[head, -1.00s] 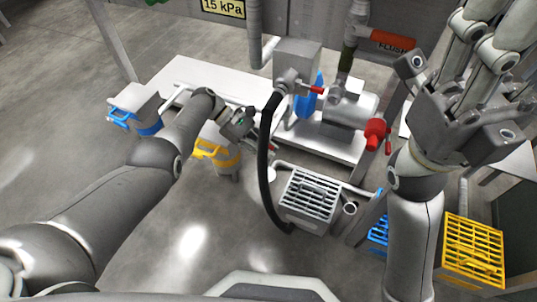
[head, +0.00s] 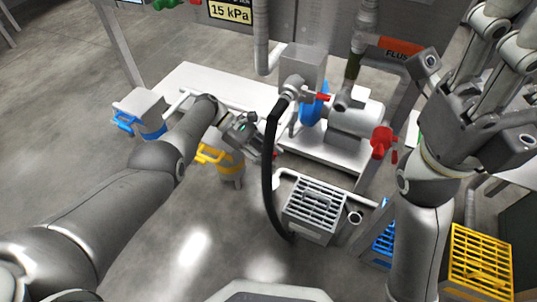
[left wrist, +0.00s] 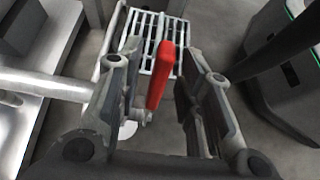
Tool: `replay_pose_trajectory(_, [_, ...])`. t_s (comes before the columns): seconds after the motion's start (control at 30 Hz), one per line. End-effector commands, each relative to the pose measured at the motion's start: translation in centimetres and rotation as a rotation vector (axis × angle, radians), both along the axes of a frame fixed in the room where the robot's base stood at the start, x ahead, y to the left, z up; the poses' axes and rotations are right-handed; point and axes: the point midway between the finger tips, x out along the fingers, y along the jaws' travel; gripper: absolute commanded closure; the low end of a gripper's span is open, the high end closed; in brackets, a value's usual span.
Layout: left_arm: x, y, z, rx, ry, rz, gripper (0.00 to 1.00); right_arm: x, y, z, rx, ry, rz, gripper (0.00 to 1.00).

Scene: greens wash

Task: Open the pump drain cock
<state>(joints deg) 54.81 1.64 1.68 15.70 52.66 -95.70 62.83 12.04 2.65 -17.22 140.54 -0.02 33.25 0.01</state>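The drain cock's red handle (left wrist: 161,75) stands between the fingers of my left gripper (left wrist: 160,88) in the left wrist view, closer to the left finger. A gap shows between the handle and the right finger, so the gripper is open around it. In the head view my left gripper (head: 262,148) is low beside the black hose, and only a small red bit shows at its tips. The pump (head: 355,112) sits on a white base behind it. My right gripper (head: 480,105) is raised at the right; its fingertips are cut off by the frame's top edge.
The black hose (head: 269,185) hangs just right of my left gripper. A grey slatted grate (head: 315,207) lies below. A yellow-handled container (head: 230,165) stands beside my left wrist. Other red parts are a valve lever (head: 322,97) and a knob (head: 382,141). Blue and yellow crates (head: 478,262) stand lower right.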

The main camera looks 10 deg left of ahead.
Motion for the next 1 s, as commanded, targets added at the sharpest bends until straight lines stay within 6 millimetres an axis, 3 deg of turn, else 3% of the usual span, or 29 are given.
replay_pose_trajectory(0.37, [0.1,-0.1,0.5,-0.003,-0.002,-0.001,0.66,0.0,0.0,0.0,0.0,0.0,-0.001,0.59])
replay_pose_trajectory(0.67, [0.0,-0.1,2.4,-0.002,-0.003,-0.001,0.66,0.0,0.0,0.0,0.0,0.0,0.0,0.59])
replay_pose_trajectory(1.0, [0.1,0.0,6.6,-0.002,-0.005,0.0,0.66,0.0,0.0,0.0,0.0,0.0,0.0,0.59])
